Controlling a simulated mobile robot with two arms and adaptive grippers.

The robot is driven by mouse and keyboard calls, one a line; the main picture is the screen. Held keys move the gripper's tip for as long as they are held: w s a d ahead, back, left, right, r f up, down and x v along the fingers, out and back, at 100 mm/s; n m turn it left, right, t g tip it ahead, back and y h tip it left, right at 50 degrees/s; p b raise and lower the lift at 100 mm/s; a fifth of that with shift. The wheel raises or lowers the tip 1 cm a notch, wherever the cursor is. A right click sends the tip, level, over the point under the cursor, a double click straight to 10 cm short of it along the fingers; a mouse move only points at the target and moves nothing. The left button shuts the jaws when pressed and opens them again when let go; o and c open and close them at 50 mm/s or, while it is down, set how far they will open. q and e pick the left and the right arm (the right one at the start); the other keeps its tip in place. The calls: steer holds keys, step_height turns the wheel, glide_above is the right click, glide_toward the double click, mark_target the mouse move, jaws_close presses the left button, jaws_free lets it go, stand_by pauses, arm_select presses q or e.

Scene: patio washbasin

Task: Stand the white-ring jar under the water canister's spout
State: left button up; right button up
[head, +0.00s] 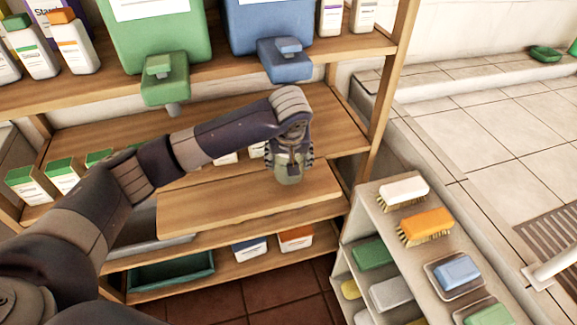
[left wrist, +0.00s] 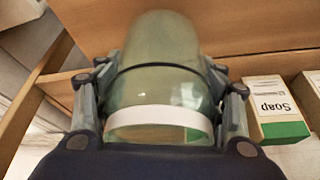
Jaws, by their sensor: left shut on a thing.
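My left gripper (head: 289,158) is shut around a clear greenish jar (head: 287,177), held over the wooden pull-out board (head: 220,201). In the left wrist view the jar (left wrist: 158,70) fills the middle between both fingers, with a white ring (left wrist: 157,117) and a thin dark band around it. I cannot tell whether its base touches the board. A blue canister (head: 262,25) with a blue spout block (head: 285,61) stands on the upper shelf above the gripper. A green canister (head: 155,32) with a green spout (head: 165,80) stands to its left. Their labels are cut off. My right gripper is not in view.
Green-and-white soap boxes (head: 65,174) stand on the middle shelf; one soap box (left wrist: 277,108) is near the jar in the left wrist view. The shelf post (head: 388,85) rises at right. A side rack (head: 425,262) holds brushes and soap. The board's left part is clear.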

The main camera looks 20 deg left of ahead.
arm_select(q)
step_height(320, 180, down, 3)
steer(key=shift+f, duration=0.1)
steer(key=shift+s+f, duration=0.1)
steer(key=o, duration=1)
steer(key=shift+o, duration=0.2)
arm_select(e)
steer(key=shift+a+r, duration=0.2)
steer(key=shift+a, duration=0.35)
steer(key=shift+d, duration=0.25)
arm_select(q)
steer(key=v, duration=1.2)
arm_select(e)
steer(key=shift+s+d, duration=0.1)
